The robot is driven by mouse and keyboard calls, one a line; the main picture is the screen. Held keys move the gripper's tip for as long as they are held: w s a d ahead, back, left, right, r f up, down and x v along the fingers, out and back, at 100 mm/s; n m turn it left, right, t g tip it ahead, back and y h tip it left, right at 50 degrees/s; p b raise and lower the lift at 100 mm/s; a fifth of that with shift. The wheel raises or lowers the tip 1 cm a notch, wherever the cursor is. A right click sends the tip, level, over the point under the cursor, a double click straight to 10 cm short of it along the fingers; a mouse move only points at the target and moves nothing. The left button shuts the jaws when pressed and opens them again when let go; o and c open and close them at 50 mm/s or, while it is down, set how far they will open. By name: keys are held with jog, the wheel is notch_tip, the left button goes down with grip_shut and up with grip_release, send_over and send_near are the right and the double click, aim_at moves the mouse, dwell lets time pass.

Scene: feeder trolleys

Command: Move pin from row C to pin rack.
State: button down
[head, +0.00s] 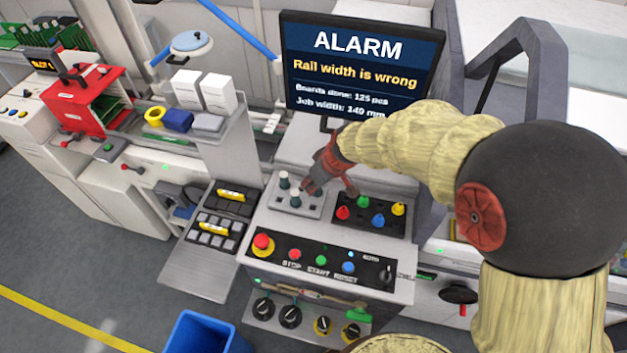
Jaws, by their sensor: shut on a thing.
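My gripper (328,186), dark with red parts, reaches down over the console below the screen. It is shut on a pin, which its fingers mostly hide. To its left is a light grey plate (274,205) with several dark pins with pale tops, one of them a white-topped pin (284,180). To its right is a black plate (387,229) with red, blue, green and yellow pieces standing on it. I cannot read any row letters, and I cannot tell which plate is the pin rack.
A screen (361,65) reading ALARM, rail width wrong, stands close behind my gripper. A button panel (322,262) lies in front. A black tray (216,232) with compartments is at left. A blue bin (206,335) stands on the floor.

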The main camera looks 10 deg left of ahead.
jog(key=shift+f+b, duration=2.05)
jog(key=shift+f, duration=1.5)
jog(key=shift+f+b, duration=0.95)
jog(key=shift+b, duration=0.15)
jog(key=c, duration=1.6)
grip_release()
jog(key=o, duration=0.3)
jog(key=shift+r+p, duration=2.35)
jog(key=shift+r, duration=1.7)
